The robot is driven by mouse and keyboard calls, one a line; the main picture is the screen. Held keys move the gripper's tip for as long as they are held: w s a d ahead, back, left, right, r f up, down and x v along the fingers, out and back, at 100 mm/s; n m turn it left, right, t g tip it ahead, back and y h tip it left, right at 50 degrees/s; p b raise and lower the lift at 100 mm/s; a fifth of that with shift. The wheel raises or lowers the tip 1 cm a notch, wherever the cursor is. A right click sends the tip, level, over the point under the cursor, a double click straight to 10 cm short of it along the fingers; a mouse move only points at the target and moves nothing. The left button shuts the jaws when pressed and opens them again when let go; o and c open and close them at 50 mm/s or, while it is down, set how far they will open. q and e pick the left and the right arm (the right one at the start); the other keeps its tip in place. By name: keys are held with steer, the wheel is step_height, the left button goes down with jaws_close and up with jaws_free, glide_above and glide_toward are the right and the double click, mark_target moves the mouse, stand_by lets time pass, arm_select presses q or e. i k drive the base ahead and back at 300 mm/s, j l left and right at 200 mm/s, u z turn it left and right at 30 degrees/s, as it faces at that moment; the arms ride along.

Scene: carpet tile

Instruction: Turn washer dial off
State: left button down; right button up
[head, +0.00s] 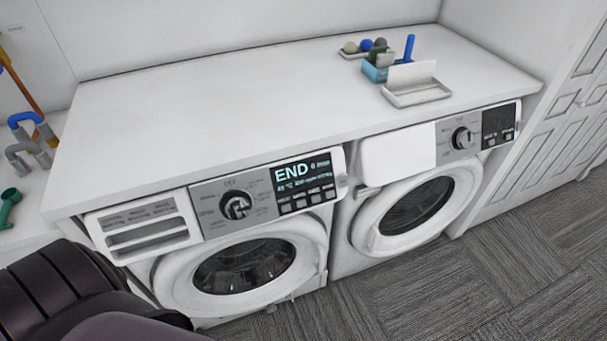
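The left washing machine has a round dial (236,206) on its grey control panel. The word OFF is printed above the dial, and its pointer does not clearly line up with it. The lit display (300,172) beside the dial reads END. The machine's round door (245,266) is shut. A second machine on the right has its own dial (462,138) and a dark display (497,119). Part of my dark arm shows at the lower left, well short of the dial. Neither gripper is in view.
A white counter (230,110) covers both machines. Pipes (32,135) are at the left. Grey carpet (430,290) in front is clear.

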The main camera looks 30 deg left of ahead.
mark_target(237, 207)
steer(key=u, duration=1.5)
